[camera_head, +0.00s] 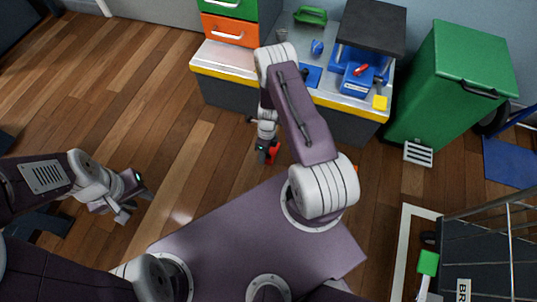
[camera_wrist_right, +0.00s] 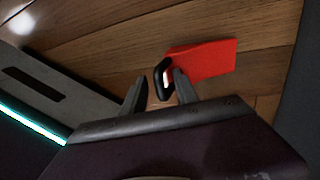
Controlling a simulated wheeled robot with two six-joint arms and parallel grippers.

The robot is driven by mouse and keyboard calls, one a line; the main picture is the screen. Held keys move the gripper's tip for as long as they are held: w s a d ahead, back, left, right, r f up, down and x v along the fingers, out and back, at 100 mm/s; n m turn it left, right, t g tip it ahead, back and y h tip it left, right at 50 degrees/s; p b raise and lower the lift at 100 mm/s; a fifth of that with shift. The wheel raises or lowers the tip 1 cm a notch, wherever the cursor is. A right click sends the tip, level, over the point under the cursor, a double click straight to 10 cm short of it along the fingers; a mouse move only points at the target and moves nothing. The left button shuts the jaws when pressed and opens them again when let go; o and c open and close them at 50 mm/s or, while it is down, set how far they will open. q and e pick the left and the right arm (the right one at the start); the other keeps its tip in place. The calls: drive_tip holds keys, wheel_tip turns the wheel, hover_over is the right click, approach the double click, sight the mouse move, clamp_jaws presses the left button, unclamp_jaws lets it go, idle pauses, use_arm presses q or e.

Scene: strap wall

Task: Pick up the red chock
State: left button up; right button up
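The red chock (camera_wrist_right: 205,60) lies on the wooden floor in the right wrist view, with a black loop handle (camera_wrist_right: 158,80) at its left end. In the head view the chock (camera_head: 272,153) shows as a small red patch beside my right gripper (camera_head: 266,158), partly hidden by it. In the wrist view my right gripper (camera_wrist_right: 160,80) has its fingers apart. The handle stands between the fingertips, close to the right finger, with a gap to the left one. My left gripper (camera_head: 136,205) is empty over the floor at the left, its fingers apart.
A dark cart (camera_head: 480,255) is at the lower right. Floor left of the bench is clear.

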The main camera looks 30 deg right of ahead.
clamp_jaws()
idle(1.2)
